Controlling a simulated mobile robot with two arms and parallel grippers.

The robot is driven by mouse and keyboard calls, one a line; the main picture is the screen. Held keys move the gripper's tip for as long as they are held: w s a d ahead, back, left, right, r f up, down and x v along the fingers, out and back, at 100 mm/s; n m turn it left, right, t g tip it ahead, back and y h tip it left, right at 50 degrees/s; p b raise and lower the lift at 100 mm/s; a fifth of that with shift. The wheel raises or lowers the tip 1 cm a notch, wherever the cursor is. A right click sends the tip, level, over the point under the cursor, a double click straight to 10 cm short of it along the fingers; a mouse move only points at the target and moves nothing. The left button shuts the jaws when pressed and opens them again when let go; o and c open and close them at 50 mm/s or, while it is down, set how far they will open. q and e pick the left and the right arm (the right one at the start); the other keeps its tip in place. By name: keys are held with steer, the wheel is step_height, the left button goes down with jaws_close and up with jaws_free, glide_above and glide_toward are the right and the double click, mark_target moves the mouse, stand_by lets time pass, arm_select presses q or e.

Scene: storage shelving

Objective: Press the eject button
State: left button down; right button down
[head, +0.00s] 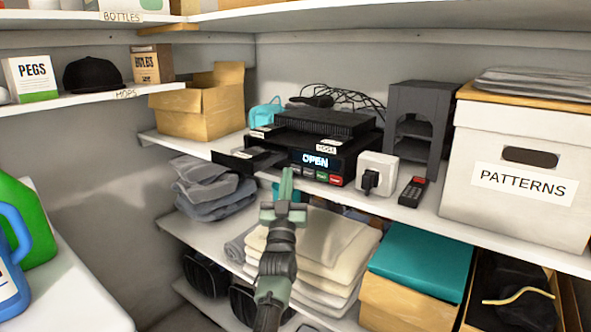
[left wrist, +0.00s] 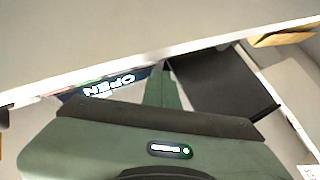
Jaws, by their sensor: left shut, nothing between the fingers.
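A black disc player (head: 345,150) sits on the middle shelf, its lit display (head: 315,160) reading OPEN. A row of small buttons (head: 321,176), the right one red, runs below the display. The dark tray (head: 242,160) sticks out from the player's left side; it also shows in the left wrist view (left wrist: 225,85). My left gripper (head: 287,178) is shut and empty, its tips in front of the player between tray and display. In the left wrist view the fingers (left wrist: 162,85) hide part of the front, so I cannot tell whether they touch a button. My right gripper is out of view.
Folded cloths (head: 315,250) fill the shelf below.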

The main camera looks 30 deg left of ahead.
arm_select(q)
steer(key=s+p, duration=0.3)
steer(key=s, duration=0.2)
steer(key=shift+a, duration=0.2)
stand_by(0.8)
